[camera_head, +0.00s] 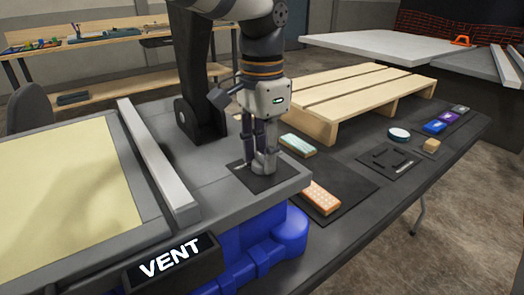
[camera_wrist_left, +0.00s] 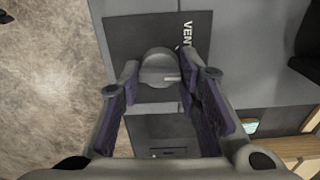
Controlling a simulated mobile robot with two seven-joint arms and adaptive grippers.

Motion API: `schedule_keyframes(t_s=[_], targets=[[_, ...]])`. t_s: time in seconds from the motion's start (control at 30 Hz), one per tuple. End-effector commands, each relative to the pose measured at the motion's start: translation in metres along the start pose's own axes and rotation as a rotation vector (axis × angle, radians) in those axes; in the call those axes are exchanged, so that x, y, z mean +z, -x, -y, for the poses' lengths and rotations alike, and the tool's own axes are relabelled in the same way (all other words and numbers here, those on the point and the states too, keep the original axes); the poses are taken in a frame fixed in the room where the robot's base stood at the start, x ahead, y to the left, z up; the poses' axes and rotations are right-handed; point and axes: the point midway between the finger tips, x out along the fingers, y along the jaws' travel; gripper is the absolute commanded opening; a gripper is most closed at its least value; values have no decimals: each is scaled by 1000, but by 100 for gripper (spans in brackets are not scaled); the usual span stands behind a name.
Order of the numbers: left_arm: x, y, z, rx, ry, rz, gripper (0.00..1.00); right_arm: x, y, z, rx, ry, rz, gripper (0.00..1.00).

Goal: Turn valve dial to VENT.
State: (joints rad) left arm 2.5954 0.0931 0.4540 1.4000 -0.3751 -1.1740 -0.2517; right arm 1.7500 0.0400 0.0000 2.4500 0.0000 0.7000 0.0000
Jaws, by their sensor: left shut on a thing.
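The valve dial (camera_wrist_left: 158,66) is a round grey knob on a black plate (camera_wrist_left: 122,32), which also shows at the console's corner in the head view (camera_head: 284,181). A white pointer line on the dial points right in the left wrist view. A white label, partly visible as "VEN", lies on the plate above and right of the pointer. My left gripper (camera_head: 258,158) points down over the plate, shut on the dial with a finger on each side. The fingers hide part of the dial in the head view. A black sign (camera_head: 170,262) on the console front reads VENT. My right gripper is not in view.
A raised grey bar (camera_head: 158,155) runs along the console left of my left arm. A wooden pallet (camera_head: 340,98), an orange block (camera_head: 320,197) and a teal-topped block (camera_head: 298,145) are to the right. Small items stand farther right on the dark table.

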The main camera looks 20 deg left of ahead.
Motion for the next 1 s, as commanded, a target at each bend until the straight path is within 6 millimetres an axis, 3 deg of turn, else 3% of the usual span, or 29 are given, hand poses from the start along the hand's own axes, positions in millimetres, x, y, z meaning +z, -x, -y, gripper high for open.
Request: schedule_keyframes(t_s=[0.6,1.0], targets=[[0,-1,0,-2,564,2,4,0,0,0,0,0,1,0],[0,-1,0,-1,793,3,4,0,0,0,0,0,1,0]])
